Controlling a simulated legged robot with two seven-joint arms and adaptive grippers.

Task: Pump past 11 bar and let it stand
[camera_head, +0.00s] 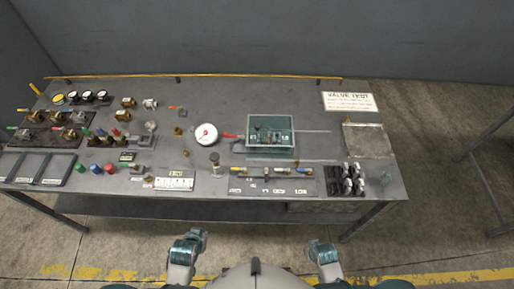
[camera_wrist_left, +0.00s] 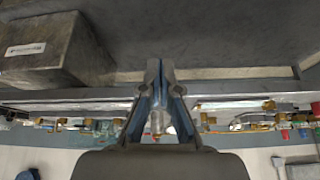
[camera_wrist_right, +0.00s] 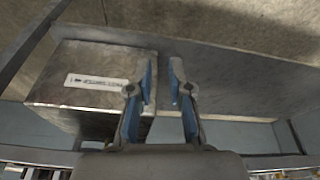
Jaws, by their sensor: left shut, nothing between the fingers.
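A white dial gauge (camera_head: 206,134) with a red mark or needle lies face up mid-bench; its reading is too small to tell. Right of it is a teal open box (camera_head: 270,133) with small brass and dark fittings inside. A thin grey rod (camera_head: 313,131) extends right from the box, and a red-handled part (camera_head: 229,135) sits between box and gauge. My left gripper (camera_head: 198,236) is shut and empty in front of the bench; its closed fingers show in the left wrist view (camera_wrist_left: 160,66). My right gripper (camera_head: 317,245) is in front too, its fingers apart and empty in the right wrist view (camera_wrist_right: 163,72).
The bench (camera_head: 225,97) carries valves at left, a grey divided tray (camera_head: 38,167), colored caps (camera_head: 95,168), a strip of fittings (camera_head: 270,180) and a dark rack (camera_head: 347,180). A labelled metal box (camera_wrist_right: 85,80) shows below.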

